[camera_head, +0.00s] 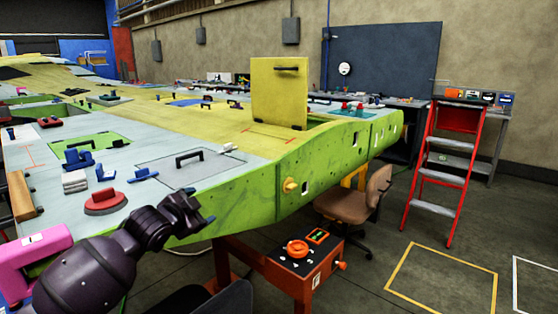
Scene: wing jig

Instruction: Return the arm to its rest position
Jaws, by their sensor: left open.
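My left arm comes in from the lower left, dark purple and black. Its gripper (200,212) is open and seems empty, at the front edge of the wing jig, in front of its green side. The gap between the fingers is hard to make out from this angle. The wing jig (235,143) has a yellow and grey top and a green side wall. My right gripper is not in the picture.
A yellow panel with a handle (279,92) stands upright on the jig. A red control box (304,262), a brown chair (357,200) and a red stepladder (447,170) stand to the right. A pink tool (35,258) is at the lower left. Floor at the lower right is clear.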

